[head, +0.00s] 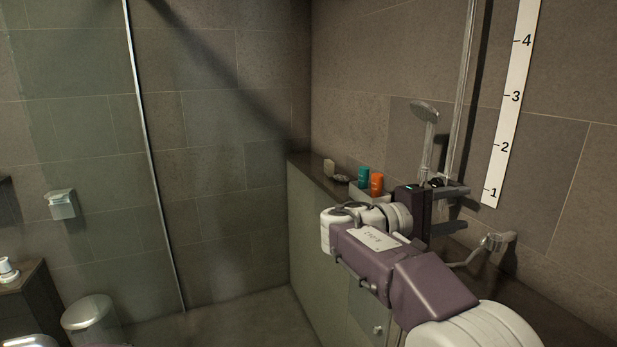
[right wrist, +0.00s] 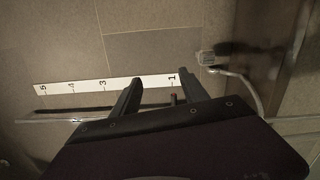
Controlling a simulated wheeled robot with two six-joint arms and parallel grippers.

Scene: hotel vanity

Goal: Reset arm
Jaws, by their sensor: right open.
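My right arm comes in from the lower right in the head view. Its gripper (head: 464,208) is open and empty, in front of the right wall near the lower part of the shower rail. In the right wrist view the two dark fingers (right wrist: 158,84) stand apart, with the tiled wall and a numbered white strip (right wrist: 105,86) beyond them. My left gripper is out of view.
A ledge (head: 312,172) along the right wall bears a teal bottle (head: 363,177) and an orange bottle (head: 377,183). A glass panel edge (head: 152,150) stands left; a bin (head: 90,318) is lower left.

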